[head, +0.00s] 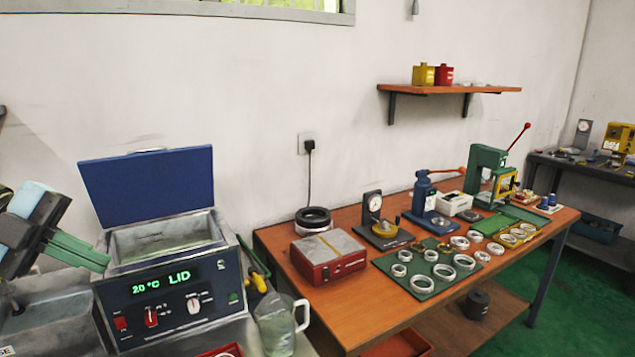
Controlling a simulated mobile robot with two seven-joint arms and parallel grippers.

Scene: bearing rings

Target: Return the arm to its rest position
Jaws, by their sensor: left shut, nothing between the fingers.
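My left gripper (104,263) comes in from the left edge, its green fingers pointing right. The fingers are shut with nothing between them. It is in front of the left side of the bath unit (168,290), whose blue lid (150,185) stands open and whose display reads 20 °C LID. I cannot tell whether the fingers touch the unit. My right gripper is not in view.
A wooden bench (345,302) on the right holds a red box (328,262), a dial gauge (373,207), a green mat (418,286) with several rings, and presses. A clear jug (277,330) stands right of the bath. Wall space above is free.

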